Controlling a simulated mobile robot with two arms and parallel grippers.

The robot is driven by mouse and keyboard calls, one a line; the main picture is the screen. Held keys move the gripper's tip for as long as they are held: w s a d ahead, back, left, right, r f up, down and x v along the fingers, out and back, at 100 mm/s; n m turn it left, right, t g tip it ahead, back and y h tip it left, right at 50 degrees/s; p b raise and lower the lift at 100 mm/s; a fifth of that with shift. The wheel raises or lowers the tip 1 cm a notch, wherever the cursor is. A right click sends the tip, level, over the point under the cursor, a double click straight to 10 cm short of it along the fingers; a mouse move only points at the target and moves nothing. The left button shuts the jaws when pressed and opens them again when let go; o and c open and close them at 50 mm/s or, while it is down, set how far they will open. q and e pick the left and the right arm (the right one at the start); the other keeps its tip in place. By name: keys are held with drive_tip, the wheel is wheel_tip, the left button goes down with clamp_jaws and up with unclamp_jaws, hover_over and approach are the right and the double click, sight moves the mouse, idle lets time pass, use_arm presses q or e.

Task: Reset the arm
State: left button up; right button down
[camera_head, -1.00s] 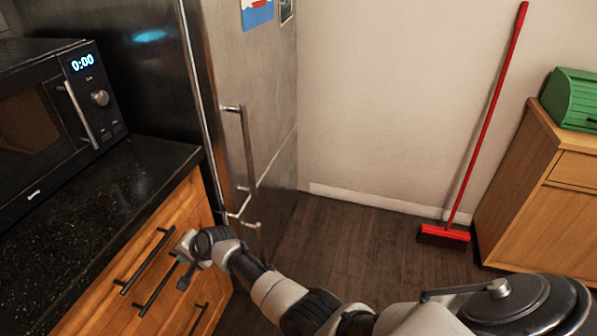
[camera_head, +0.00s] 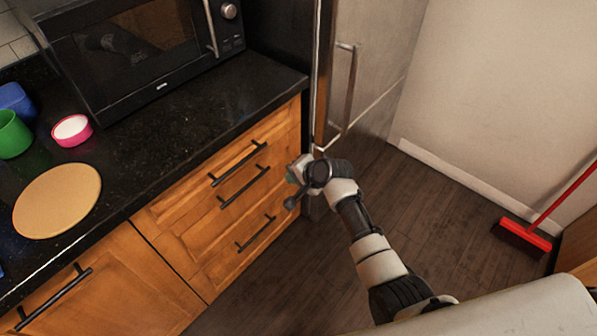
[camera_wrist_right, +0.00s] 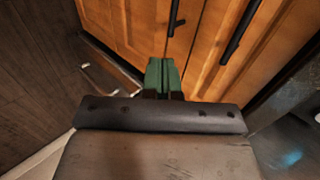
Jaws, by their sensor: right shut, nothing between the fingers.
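My right arm comes in from the lower right of the head view. My right gripper (camera_head: 290,178) is in front of the wooden drawers (camera_head: 235,225), near the corner where they meet the fridge. In the right wrist view its green fingertips (camera_wrist_right: 162,74) are together with nothing between them, facing the orange wooden fronts and their black handles. Whether it touches a drawer front is hard to tell, but no handle is between the fingers. My left gripper is not in view.
The black counter (camera_head: 190,120) holds a microwave (camera_head: 140,45), a round wooden board (camera_head: 57,200), a pink bowl (camera_head: 72,130) and a green cup (camera_head: 12,135). The steel fridge (camera_head: 385,70) stands behind the arm. A red broom (camera_head: 525,235) leans at the right. Dark floor lies open between.

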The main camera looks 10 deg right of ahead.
drive_tip(key=shift+v, duration=1.1)
drive_tip(key=s+d+f+n+g+h, duration=0.2)
drive_tip(key=s+d+f+n, duration=0.1)
drive_tip(key=s+f, duration=0.85)
drive_tip(key=s+d+f+n+g+h, duration=0.1)
drive_tip(key=s+d+f+n+h, duration=0.15)
drive_tip(key=s+f, duration=0.95)
drive_tip(key=s+d+f+n+g, duration=0.1)
drive_tip(key=s+f, duration=0.3)
drive_tip(key=s, duration=0.5)
drive_tip(key=s+d+f+n+g+h, duration=0.1)
drive_tip(key=s+d+f+n, duration=0.3)
drive_tip(key=s, duration=0.5)
drive_tip(key=s+d+f+n+g, duration=0.1)
drive_tip(key=s+d+f+n, duration=0.1)
drive_tip(key=s+f, duration=0.3)
drive_tip(key=s, duration=0.4)
drive_tip(key=shift+s+d+f, duration=0.15)
drive_tip(key=shift+s+f, duration=0.1)
drive_tip(key=shift+f, duration=0.15)
